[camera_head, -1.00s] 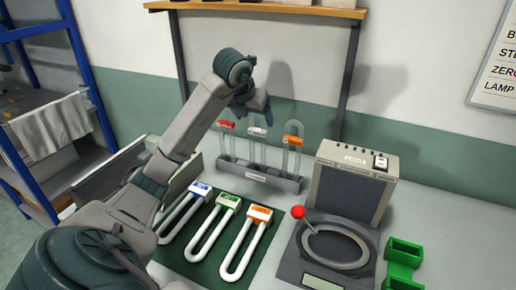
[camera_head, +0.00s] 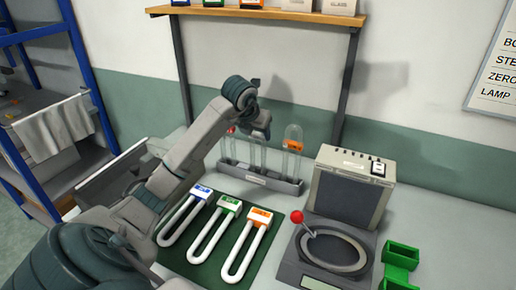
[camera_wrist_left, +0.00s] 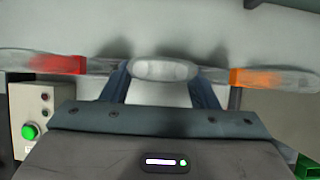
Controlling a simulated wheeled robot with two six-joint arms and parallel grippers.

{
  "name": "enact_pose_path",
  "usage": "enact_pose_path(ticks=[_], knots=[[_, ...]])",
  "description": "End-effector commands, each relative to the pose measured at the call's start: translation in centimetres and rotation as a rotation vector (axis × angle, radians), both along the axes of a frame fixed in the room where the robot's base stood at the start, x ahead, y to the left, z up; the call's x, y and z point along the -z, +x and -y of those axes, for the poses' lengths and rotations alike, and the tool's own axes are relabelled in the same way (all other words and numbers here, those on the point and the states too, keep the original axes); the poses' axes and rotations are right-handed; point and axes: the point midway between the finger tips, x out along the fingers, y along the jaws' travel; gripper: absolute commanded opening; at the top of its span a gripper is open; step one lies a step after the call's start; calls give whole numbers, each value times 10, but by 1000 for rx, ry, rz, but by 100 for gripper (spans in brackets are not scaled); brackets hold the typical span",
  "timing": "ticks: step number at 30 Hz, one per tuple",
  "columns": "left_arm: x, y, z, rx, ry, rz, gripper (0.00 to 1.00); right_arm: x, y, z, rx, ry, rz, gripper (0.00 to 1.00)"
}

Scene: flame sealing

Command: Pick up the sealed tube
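A clear tube with a red band (camera_head: 231,130), a middle clear tube (camera_head: 258,153) and a clear tube with an orange band (camera_head: 294,147) stand in a dark grey rack (camera_head: 262,181). My left gripper (camera_head: 262,131) is over the middle tube and hides its top. In the left wrist view, the pale rounded end of the middle tube (camera_wrist_left: 165,70) lies between the two spread fingers (camera_wrist_left: 160,90). The red band (camera_wrist_left: 62,64) is on its left and the orange band (camera_wrist_left: 254,78) on its right. My right gripper is not in view.
A green mat (camera_head: 205,245) holds U-shaped white tubes with blue, green and orange labels. A grey box (camera_head: 352,185), a round device with a red-knobbed lever (camera_head: 296,216) and green blocks (camera_head: 401,256) stand to the right. A wooden shelf (camera_head: 230,11) hangs behind.

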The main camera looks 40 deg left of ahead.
Motion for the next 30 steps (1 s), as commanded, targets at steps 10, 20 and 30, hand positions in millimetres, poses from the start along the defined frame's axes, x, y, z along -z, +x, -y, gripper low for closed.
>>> enact_pose_path(ticks=[10,20,30], knots=[[-2,0,0,0,0,1,18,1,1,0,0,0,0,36],[-45,1,0,-1,-1,7,18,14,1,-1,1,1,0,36],[-97,0,0,0,0,0,18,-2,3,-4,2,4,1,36]])
